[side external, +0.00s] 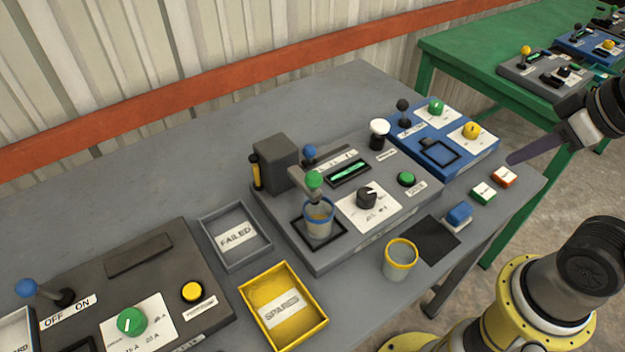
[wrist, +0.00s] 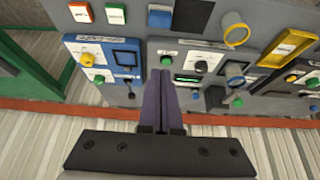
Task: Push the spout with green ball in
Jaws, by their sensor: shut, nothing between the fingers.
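The spout with the green ball (side external: 314,180) is on the grey machine (side external: 345,245) in the middle of the table. It reaches out from a dark grey block (side external: 276,163), above a grey cup with a blue rim (side external: 319,222). In the wrist view the green ball (wrist: 235,81) is right of the fingers. My gripper (side external: 510,161) is at the right of the side view, above the table's right end and well apart from the spout. Its purple fingers (wrist: 161,73) are together and empty in the wrist view.
A yellow-rimmed cup (side external: 400,262) stands in front of the machine. A blue panel (side external: 447,148) is to its right. A FAILED tray (side external: 235,237) and a yellow SPARES tray (side external: 283,306) lie left. A white-topped black knob (side external: 379,132) and blue-ball lever (side external: 309,152) stand up behind.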

